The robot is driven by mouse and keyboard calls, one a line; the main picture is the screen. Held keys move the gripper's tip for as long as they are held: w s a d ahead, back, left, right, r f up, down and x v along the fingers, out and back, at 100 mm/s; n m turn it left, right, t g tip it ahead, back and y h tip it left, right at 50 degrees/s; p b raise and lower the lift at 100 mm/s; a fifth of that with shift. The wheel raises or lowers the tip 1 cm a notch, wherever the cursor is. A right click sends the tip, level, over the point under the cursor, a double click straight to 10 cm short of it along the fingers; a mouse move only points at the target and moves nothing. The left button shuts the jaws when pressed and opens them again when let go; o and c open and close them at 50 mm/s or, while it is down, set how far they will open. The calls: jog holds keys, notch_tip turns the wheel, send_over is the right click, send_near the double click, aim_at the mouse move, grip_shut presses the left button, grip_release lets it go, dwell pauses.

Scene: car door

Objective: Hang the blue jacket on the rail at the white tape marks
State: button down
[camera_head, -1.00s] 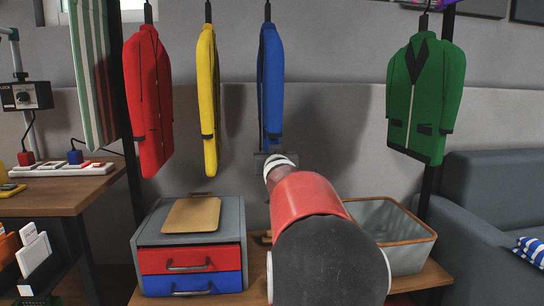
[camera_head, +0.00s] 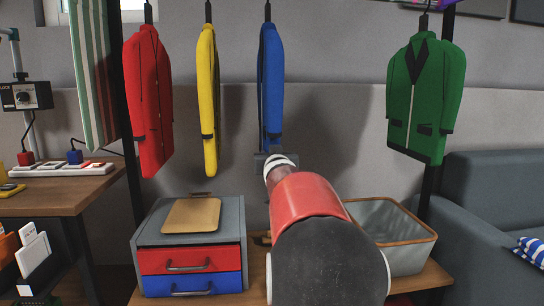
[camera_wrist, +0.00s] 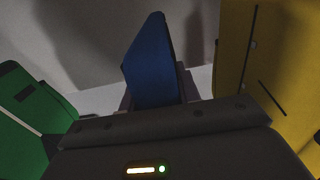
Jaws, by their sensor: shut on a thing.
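The blue jacket (camera_head: 271,78) hangs upright and nearly edge-on in the head view, between the yellow jacket and the green one. Its dark hanger (camera_head: 267,12) runs up out of the picture, so I cannot tell how the hook sits on the rail. The rail and the white tape marks are out of view. My gripper (camera_head: 264,157) is at the jacket's lower end, reached from below, and partly hidden by my arm. The wrist view shows the blue jacket (camera_wrist: 150,62) between my fingers (camera_wrist: 156,98), which are shut on it.
The red jacket (camera_head: 149,100) and yellow jacket (camera_head: 207,95) hang to the left, the green jacket (camera_head: 428,95) to the right with a wide gap before it. Below stand a drawer box (camera_head: 190,235) and an open bin (camera_head: 408,255). A dark post (camera_head: 432,190) stands right.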

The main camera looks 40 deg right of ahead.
jog(key=shift+r, duration=0.1)
jog(key=c, duration=1.1)
grip_release()
jog(key=shift+c, duration=0.2)
jog(key=shift+o, duration=1.1)
jog(key=shift+f, duration=0.2)
jog(key=v, duration=0.8)
jog(key=s+a+f+n+g+y, duration=0.1)
jog(key=s+a+f+g+y, duration=0.2)
jog(key=a, duration=0.5)
jog(key=s+a+f+n+y, duration=0.1)
jog(key=s+a+f+y, duration=0.15)
jog(key=a+f, duration=0.4)
jog(key=s+a+f+n+g+y, duration=0.2)
jog(key=s+a+f+g, duration=0.1)
jog(key=s+a+f, duration=0.3)
jog(key=s+a+f+n+g+y, duration=0.2)
jog(key=s+a+f, duration=0.4)
jog(key=s+a, duration=0.5)
jog(key=shift+s+f+g, duration=0.2)
jog(key=shift+s+g, duration=0.6)
jog(key=shift+s, duration=0.1)
